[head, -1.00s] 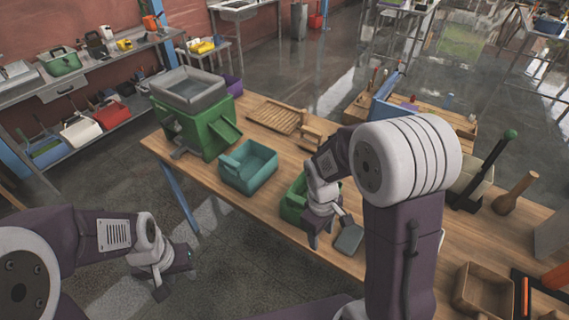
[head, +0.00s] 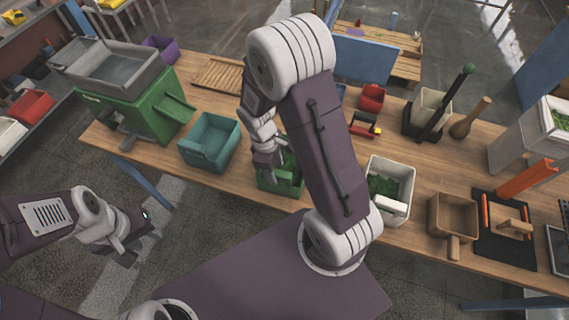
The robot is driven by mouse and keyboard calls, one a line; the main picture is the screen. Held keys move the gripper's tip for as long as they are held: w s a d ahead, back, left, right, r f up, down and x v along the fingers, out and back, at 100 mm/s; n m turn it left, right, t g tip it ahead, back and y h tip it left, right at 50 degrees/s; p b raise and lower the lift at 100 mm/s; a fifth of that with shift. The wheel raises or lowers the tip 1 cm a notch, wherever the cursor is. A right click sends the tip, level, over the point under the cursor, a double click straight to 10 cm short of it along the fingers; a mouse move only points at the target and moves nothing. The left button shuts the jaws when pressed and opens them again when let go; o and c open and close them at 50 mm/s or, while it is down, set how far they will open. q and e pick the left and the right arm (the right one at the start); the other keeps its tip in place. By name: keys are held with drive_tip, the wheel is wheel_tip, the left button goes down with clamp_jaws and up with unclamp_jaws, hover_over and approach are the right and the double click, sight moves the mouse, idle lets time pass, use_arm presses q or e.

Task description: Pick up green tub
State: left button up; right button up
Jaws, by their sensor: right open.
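The green tub (head: 287,188) stands on the wooden table near its front edge, right of a teal tub (head: 205,165). My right arm and gripper hide part of it. My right gripper (head: 268,165) is open at the left side of the green tub, with its fingers over or beside the rim; contact cannot be told. My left gripper (head: 143,246) is open and empty, low in front of the table, over the floor.
A green machine with a grey hopper (head: 115,65) stands at the table's left end. A white bin with green contents (head: 388,190) and a wooden box (head: 453,215) stand to the right. A slatted wooden rack (head: 220,75) lies behind the teal tub.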

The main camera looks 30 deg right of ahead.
drive_tip(key=f, duration=0.3)
drive_tip(key=s+f, duration=0.1)
drive_tip(key=shift+s+d+f, duration=0.1)
drive_tip(key=shift+d+f, duration=0.05)
drive_tip(key=shift+d, duration=0.1)
clamp_jaws()
idle(1.1)
